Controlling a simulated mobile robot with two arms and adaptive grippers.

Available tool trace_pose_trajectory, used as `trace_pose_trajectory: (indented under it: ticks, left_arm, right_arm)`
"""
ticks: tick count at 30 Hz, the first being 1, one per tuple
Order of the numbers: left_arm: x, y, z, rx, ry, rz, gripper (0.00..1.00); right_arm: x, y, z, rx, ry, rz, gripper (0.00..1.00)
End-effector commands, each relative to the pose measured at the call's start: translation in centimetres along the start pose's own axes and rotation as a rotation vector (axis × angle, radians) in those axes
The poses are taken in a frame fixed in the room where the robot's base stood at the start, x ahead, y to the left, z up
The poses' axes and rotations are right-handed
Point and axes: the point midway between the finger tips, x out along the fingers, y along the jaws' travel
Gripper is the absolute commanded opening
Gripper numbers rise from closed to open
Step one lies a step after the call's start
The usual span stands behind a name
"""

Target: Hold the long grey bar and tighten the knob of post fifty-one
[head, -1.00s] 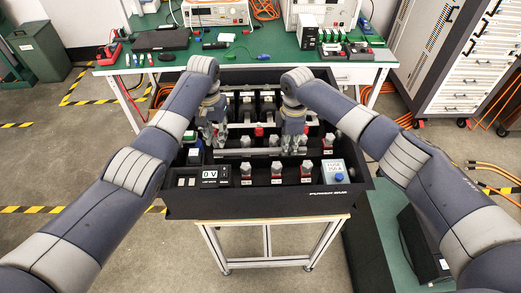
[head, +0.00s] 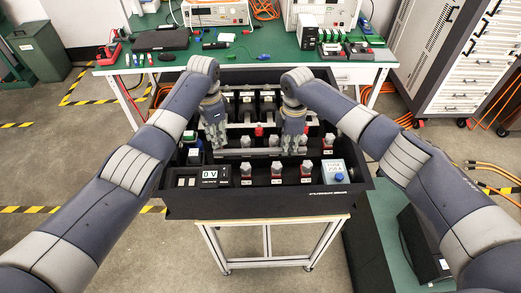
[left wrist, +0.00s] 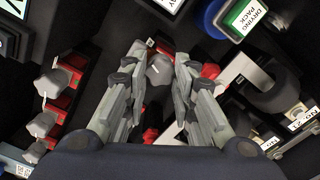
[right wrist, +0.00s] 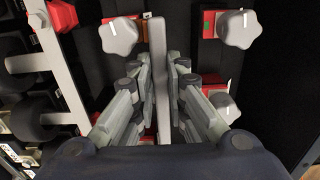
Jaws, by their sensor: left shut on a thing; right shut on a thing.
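The long grey bar (right wrist: 159,60) stands between the fingers of my right gripper (right wrist: 162,72), which is shut on it. In the head view the bar (head: 252,152) lies crosswise in the black box, and my right gripper (head: 291,148) is at its right part. My left gripper (left wrist: 158,78) is shut on a grey lobed knob (left wrist: 159,68) with a white mark, on a red post. In the head view my left gripper (head: 217,148) points down near the bar's left end. The fingers hide much of the held post, and I cannot read its number.
More grey knobs on red posts stand close by, such as one (right wrist: 241,28) in the right wrist view and one (left wrist: 52,82) in the left wrist view. The black box (head: 270,205) has a 0 V display (head: 210,174). A green bench (head: 270,45) stands behind.

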Motion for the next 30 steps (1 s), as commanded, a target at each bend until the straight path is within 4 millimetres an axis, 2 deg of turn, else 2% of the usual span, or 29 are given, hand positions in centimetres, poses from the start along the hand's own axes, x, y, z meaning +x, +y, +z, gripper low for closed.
trace_pose_trajectory:
  ticks: [1,5,24,30]
  left_arm:
    - [-0.54,-0.19,-0.21,0.003,0.006,-0.007,0.00]
    - [-0.57,-0.22,-0.21,0.074,0.006,-0.008,0.00]
    - [-0.67,-0.25,-0.21,0.833,0.003,-0.010,0.00]
    - [-0.69,-0.23,-0.25,1.017,0.003,-0.011,0.00]
  right_arm:
    - [-0.51,0.60,0.08,0.002,0.002,0.019,0.00]
    - [-0.51,0.60,0.08,0.002,0.002,0.019,0.00]
    - [-0.51,0.61,0.10,0.003,0.001,0.019,0.00]
    - [-0.51,0.61,0.12,0.003,0.001,0.019,0.00]
